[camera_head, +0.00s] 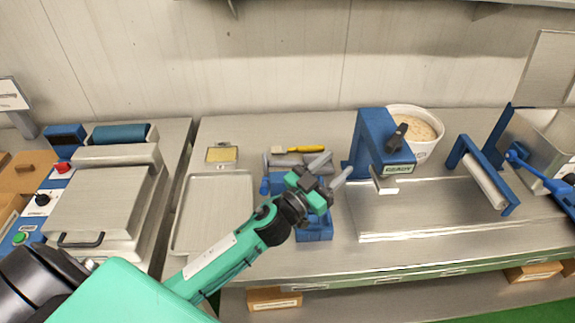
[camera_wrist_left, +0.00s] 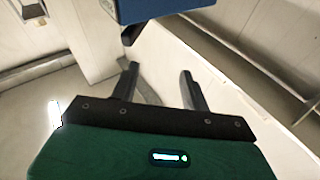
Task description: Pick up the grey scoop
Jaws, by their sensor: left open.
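My left gripper (camera_head: 335,164) reaches in from the lower left. Its two fingers are apart and empty, pointing up and right toward the blue press (camera_head: 370,135). In the left wrist view the open fingers (camera_wrist_left: 158,75) show with nothing between them. A grey piece (camera_head: 287,160) lies behind the blue tray (camera_head: 314,234), partly hidden by my gripper; I cannot tell for sure whether it is the grey scoop. No scoop shows clearly in the left wrist view. My right gripper cannot be made out.
A yellow-handled tool (camera_head: 305,149) lies behind the grey piece. A flat metal tray (camera_head: 212,213) is left of the blue tray. A blue roller frame (camera_head: 483,175) stands at right.

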